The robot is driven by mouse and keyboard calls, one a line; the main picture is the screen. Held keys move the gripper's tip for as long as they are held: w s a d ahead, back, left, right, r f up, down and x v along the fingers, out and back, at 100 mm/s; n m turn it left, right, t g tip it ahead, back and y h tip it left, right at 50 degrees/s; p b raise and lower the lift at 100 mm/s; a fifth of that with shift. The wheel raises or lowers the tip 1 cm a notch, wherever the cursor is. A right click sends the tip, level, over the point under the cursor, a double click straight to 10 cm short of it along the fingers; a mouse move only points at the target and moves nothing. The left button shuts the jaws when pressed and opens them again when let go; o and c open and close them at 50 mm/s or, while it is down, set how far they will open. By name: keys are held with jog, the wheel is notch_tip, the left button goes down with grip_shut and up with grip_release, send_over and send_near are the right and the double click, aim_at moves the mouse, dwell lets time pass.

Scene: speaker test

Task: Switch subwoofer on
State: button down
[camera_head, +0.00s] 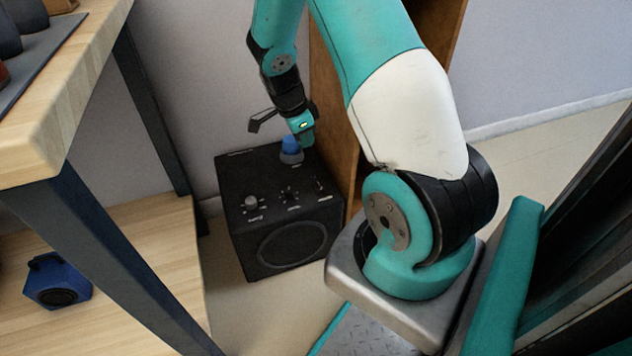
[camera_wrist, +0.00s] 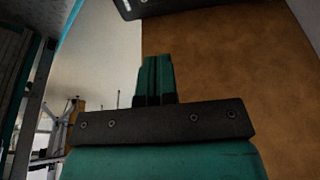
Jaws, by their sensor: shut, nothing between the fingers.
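The subwoofer (camera_head: 245,175) is a black box on the floor, with a round speaker cone (camera_head: 292,246) on its front face. Its top carries a grey knob (camera_head: 251,202) and small controls with white markings (camera_head: 289,193); the switch and its setting are too small to tell. My gripper (camera_head: 305,137) is over the back of the box, beside a blue piece with a grey base (camera_head: 291,148). I cannot tell whether they touch. In the wrist view my teal fingers (camera_wrist: 155,78) are together with nothing between them. A dark edge with white marks (camera_wrist: 165,7), perhaps the subwoofer, shows at the top.
A brown wooden panel (camera_head: 338,120) stands right behind the box, close to my arm; it also fills the right of the wrist view (camera_wrist: 230,60). A wooden table (camera_head: 75,90) with dark legs is at left. A blue speaker (camera_head: 57,281) sits on the lower shelf (camera_head: 150,230).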

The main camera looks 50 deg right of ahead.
aim_at(319, 182)
jog(key=b+x, duration=0.2)
jog(key=x, duration=0.2)
jog(key=b+x, duration=0.3)
jog(key=x, duration=0.1)
jog(key=a+b+x, duration=0.1)
jog(key=b+x, duration=0.1)
jog(key=x, duration=0.3)
jog(key=shift+w+d+f, duration=0.1)
jog(key=shift+w+f, duration=0.1)
jog(key=shift+w, duration=0.1)
jog(key=shift+f+b, duration=0.3)
jog(key=shift+b, duration=0.15)
jog(key=shift+p, duration=0.4)
jog(key=shift+w+g+p, duration=0.1)
jog(key=shift+g+p, duration=0.2)
jog(key=shift+p, duration=0.2)
jog(key=shift+f+b, duration=0.25)
jog(key=shift+b, duration=0.05)
